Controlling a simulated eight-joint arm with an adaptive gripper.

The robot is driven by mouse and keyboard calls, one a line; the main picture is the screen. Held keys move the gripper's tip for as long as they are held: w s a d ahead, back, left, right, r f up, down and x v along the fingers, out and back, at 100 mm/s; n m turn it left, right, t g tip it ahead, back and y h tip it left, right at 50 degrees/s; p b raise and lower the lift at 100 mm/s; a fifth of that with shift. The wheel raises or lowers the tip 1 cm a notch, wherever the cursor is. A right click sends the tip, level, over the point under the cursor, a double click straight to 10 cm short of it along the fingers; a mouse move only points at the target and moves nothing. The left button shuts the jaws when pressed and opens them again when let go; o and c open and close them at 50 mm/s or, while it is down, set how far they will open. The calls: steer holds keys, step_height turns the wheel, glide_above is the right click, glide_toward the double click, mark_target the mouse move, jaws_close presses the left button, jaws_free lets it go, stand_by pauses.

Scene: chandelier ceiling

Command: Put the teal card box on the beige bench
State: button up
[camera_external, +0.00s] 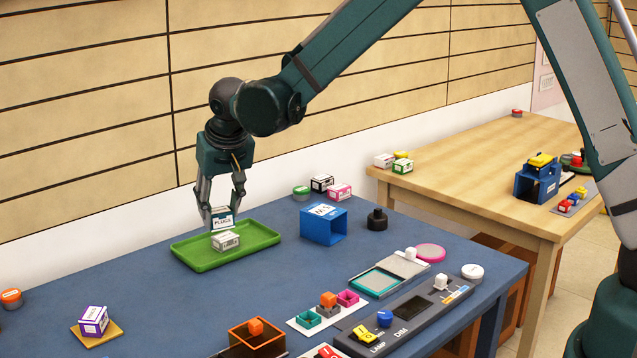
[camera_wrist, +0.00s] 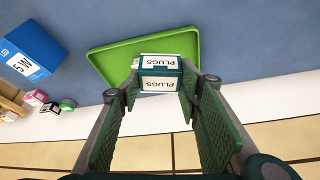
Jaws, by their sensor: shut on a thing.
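The teal card box (camera_external: 222,218), white with a teal edge and a "PLUGS" label, is held between the fingertips of my gripper (camera_external: 221,212). My gripper is shut on it, above the green tray and close over a small white box (camera_external: 225,241). In the wrist view the teal card box (camera_wrist: 160,78) sits between the two fingers (camera_wrist: 160,88), with the green tray behind it. Whether it touches the white box below, I cannot tell. The beige bench (camera_external: 470,150) is the light wooden table at the back right, beyond the blue table.
The green tray (camera_external: 190,262) lies on the blue table (camera_external: 190,310). A blue open box (camera_external: 323,224), a black knob (camera_external: 377,219) and small boxes stand to its right. The bench holds small boxes (camera_external: 392,162) and a blue holder (camera_external: 537,182); its middle is clear.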

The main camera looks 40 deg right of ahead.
steer(key=d+m+g+h, duration=0.15)
steer(key=d+m, duration=0.35)
steer(key=d, duration=4)
steer(key=s+d+m, duration=0.1)
steer(key=s+d, duration=0.6)
steer(key=d, duration=0.6)
steer(key=s+d+m+h, duration=0.1)
steer(key=s+d+m, duration=0.1)
steer(key=s+d, duration=0.5)
steer(key=s+d+m+g, duration=0.1)
steer(key=s+d, duration=0.6)
steer(key=d, duration=1.1)
steer(key=shift+s+d+r+m, duration=0.15)
steer(key=shift+s+d+m, duration=0.2)
steer(key=shift+m, duration=0.35)
steer(key=shift+w+f+b, duration=0.1)
steer(key=shift+f+b, duration=0.5)
steer(key=shift+f, duration=2.55)
steer(key=shift+f, duration=1.85)
